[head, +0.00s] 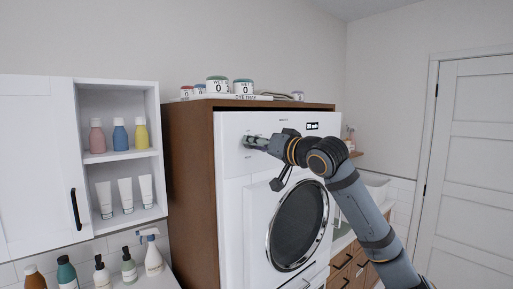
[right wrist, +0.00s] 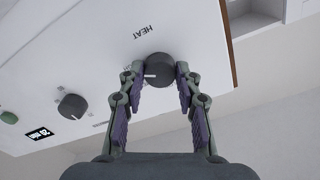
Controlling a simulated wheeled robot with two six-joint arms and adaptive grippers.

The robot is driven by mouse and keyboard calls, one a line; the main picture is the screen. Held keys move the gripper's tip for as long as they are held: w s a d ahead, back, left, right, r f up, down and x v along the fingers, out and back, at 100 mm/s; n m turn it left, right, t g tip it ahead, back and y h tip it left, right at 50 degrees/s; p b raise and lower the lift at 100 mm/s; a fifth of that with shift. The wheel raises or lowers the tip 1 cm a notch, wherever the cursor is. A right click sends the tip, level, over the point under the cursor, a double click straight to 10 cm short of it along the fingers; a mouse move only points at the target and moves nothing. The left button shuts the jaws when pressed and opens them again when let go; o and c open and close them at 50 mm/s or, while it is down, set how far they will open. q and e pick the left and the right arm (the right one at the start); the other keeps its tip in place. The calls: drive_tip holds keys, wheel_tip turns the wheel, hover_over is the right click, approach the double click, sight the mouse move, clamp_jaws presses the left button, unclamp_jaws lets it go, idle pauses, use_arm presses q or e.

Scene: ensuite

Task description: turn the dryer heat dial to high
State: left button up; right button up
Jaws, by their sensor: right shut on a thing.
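The white dryer (head: 234,195) stands in a brown wooden surround, with a round dark door (head: 298,225) in its front. In the right wrist view the dark grey heat dial (right wrist: 160,69) sits below the printed word HEAT, which appears upside down. A pale pointer line on the dial points left in that view. My right gripper (right wrist: 156,78) is shut on the heat dial, one finger on each side. In the head view my right gripper (head: 248,142) is at the panel's upper left and hides most of the dial. My left gripper is not in view.
A second dark dial (right wrist: 72,107), a small display (right wrist: 43,134) and a green button (right wrist: 8,117) are on the same panel. Jars (head: 217,85) stand on top of the surround. A white cabinet (head: 150,95) with bottles is to the left.

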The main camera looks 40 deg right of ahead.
drive_tip(key=shift+r+m, duration=0.25)
drive_tip(key=shift+m, duration=0.15)
drive_tip(key=o, duration=1.2)
drive_tip(key=shift+f, duration=0.15)
drive_tip(key=shift+c, duration=0.2)
wheel_tip(320, 180, up, 10)
